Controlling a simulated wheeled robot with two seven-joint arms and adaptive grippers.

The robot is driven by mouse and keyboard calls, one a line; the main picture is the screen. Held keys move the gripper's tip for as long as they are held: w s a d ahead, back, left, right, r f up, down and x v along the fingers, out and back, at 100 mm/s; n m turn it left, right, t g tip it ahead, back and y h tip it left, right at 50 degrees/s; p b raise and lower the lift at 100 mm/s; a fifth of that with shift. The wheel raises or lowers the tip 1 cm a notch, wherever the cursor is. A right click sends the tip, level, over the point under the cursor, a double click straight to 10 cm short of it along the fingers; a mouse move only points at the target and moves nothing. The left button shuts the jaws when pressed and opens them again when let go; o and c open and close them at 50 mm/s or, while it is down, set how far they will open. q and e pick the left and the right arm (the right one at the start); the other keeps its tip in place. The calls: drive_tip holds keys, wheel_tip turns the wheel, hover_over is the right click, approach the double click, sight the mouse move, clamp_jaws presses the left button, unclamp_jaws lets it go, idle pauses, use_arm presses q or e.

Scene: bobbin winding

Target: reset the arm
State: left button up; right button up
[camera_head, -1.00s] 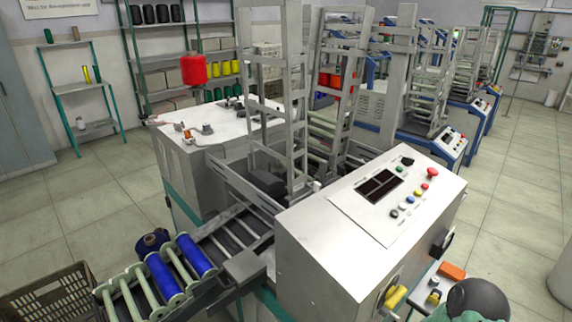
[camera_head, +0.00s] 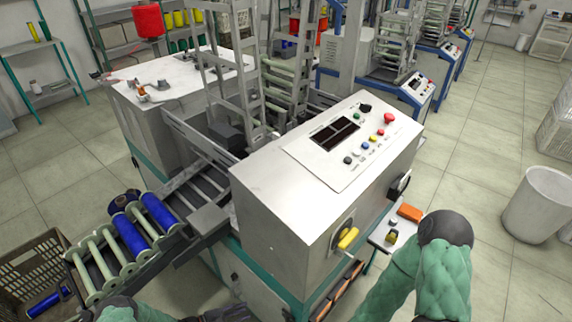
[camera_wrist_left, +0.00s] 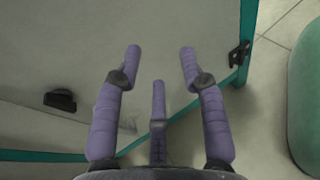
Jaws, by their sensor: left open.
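My left gripper (camera_wrist_left: 160,60) is open in the left wrist view, with its purple fingers spread and nothing between them. It is in front of a pale machine panel with a green frame. In the head view only a dark part of the left gripper (camera_head: 222,314) shows at the bottom edge, below the bobbin rack. My green padded right arm (camera_head: 428,275) is at the bottom right, beside the machine's front. The right gripper is out of the picture. The winding machine (camera_head: 270,200) has a control panel with coloured buttons and a red knob (camera_head: 388,118).
Blue bobbins (camera_head: 130,236) lie on the roller rack (camera_head: 92,268) at the left. A brown crate (camera_head: 22,275) stands beside it with a blue bobbin inside. A small side table holds an orange block (camera_head: 410,212). A white bin (camera_head: 538,200) stands at the right; the floor before it is clear.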

use_arm(q)
drive_tip(key=s+d+r+m+g+y+p, duration=0.2)
drive_tip(key=s+d+r+m+g+y, duration=0.1)
drive_tip(key=s+m+g, duration=0.3)
drive_tip(key=s+d+r+m+g+y+p, duration=0.1)
drive_tip(key=s+d+r+m+g+y, duration=0.3)
drive_tip(key=s, duration=0.5)
drive_tip(key=s+r+m+t+y+p, duration=0.2)
drive_tip(key=s+r+m+t+p, duration=0.1)
drive_tip(key=r+m, duration=0.8)
drive_tip(key=shift+d+t, duration=0.25)
drive_tip(key=shift+t, duration=0.05)
